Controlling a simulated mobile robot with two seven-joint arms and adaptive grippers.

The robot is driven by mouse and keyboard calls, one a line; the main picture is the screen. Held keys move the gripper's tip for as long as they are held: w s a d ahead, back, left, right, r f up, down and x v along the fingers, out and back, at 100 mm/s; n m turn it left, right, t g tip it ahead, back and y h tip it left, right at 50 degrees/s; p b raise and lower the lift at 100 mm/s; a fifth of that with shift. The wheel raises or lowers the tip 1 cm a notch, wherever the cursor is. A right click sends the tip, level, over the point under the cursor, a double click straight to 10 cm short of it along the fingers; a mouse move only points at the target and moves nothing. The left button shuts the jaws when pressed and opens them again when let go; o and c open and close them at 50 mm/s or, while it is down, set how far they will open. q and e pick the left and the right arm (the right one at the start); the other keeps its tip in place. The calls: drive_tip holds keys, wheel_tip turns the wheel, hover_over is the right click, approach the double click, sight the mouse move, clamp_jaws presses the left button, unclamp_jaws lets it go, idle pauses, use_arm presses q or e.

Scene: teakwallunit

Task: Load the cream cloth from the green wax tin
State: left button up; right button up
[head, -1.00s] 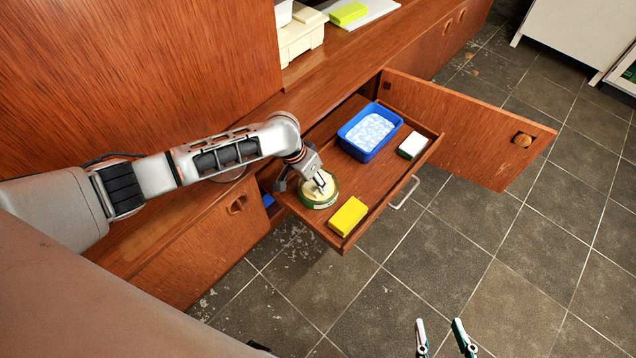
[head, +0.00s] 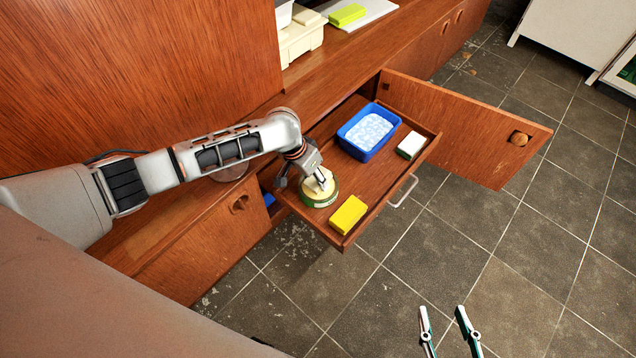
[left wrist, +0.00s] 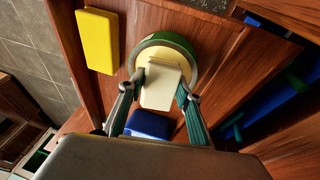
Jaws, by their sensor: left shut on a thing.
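The round green wax tin (head: 318,201) stands in the pulled-out drawer; it also shows in the left wrist view (left wrist: 183,42). The cream cloth (left wrist: 161,86) looks like a small pale block at the tin's cream top. My left gripper (left wrist: 160,88) is shut on it, a finger on each side. In the head view the cloth is mostly hidden behind this gripper, and I cannot tell whether it still touches the tin. My right gripper (head: 443,318) is open and empty over the floor at the bottom edge.
The drawer (head: 370,188) also holds a yellow block (head: 348,215), a blue tub (head: 370,132) with pale patterned contents, and a white-topped block (head: 411,145). An open cabinet door (head: 465,130) stands behind the drawer. The tiled floor in front is clear.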

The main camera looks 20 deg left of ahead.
use_arm(q)
drive_tip(key=shift+r+p, duration=1.15)
drive_tip(key=shift+r, duration=0.7)
use_arm(e)
drive_tip(key=shift+t, duration=0.5)
drive_tip(key=r, duration=0.1)
drive_tip(key=w+r, duration=0.1)
drive_tip(key=r, duration=0.1)
drive_tip(key=w+r, duration=0.1)
drive_tip(key=r, duration=0.1)
drive_tip(key=shift+r, duration=0.1)
use_arm(q)
drive_tip(key=shift+f, duration=0.15)
